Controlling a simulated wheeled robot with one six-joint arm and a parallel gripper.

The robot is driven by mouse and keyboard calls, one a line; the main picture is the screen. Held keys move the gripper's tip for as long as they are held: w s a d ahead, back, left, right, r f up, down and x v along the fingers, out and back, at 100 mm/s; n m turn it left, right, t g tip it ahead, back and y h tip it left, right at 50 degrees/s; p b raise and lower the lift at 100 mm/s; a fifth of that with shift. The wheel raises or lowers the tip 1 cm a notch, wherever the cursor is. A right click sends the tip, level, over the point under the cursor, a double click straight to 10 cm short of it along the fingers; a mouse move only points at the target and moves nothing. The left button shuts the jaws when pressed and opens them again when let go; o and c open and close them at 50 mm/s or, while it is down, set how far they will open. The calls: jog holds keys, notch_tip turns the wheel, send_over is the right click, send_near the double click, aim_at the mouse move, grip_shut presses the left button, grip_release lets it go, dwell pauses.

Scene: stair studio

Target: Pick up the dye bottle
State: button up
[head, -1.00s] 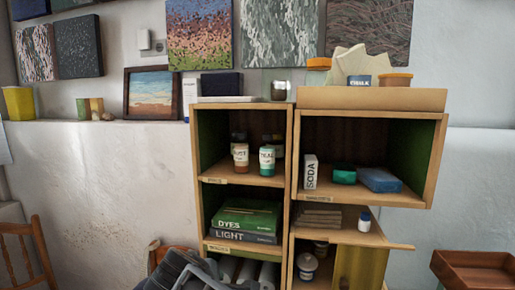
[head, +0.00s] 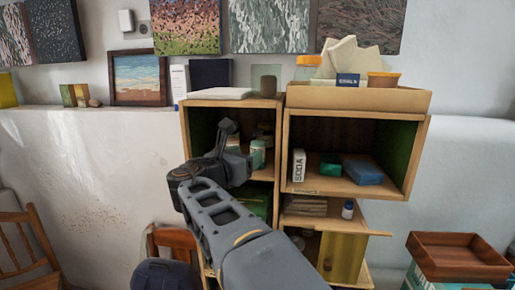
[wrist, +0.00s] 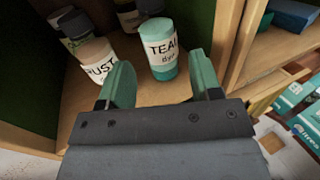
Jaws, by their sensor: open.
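The teal dye bottle (wrist: 161,52) has a white label reading "TEAL dye" and stands upright on a cubby shelf. In the head view it shows partly (head: 258,153), just right of my gripper (head: 226,145). A rust bottle (wrist: 93,62) with a pale label stands to its left. In the wrist view my gripper (wrist: 158,82) is open and empty, its green-padded fingers pointing toward the teal bottle, which appears just beyond and between their tips. The fingers seem not to touch it, though exact depth is hard to tell.
Darker bottles (wrist: 74,24) stand behind. A wooden divider (wrist: 228,50) closes in the right side. The neighbouring cubby holds a soda box (head: 299,165), a green block (head: 330,164) and a blue block (head: 363,172).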

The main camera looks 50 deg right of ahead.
aim_at(254, 150)
jog(key=shift+w+d+p, duration=0.2)
jog(key=shift+d+p, duration=0.2)
jog(key=shift+d, duration=0.7)
jog(key=shift+w+d+p, duration=0.25)
jog(key=shift+d+p, duration=0.15)
jog(key=shift+d, duration=0.65)
jog(key=shift+w+d+p, duration=0.2)
jog(key=shift+d+p, duration=0.2)
jog(key=shift+d, duration=0.7)
jog(key=shift+c, duration=0.2)
jog(key=shift+r, duration=0.1)
jog(key=c, duration=0.7)
jog(key=shift+c, duration=0.2)
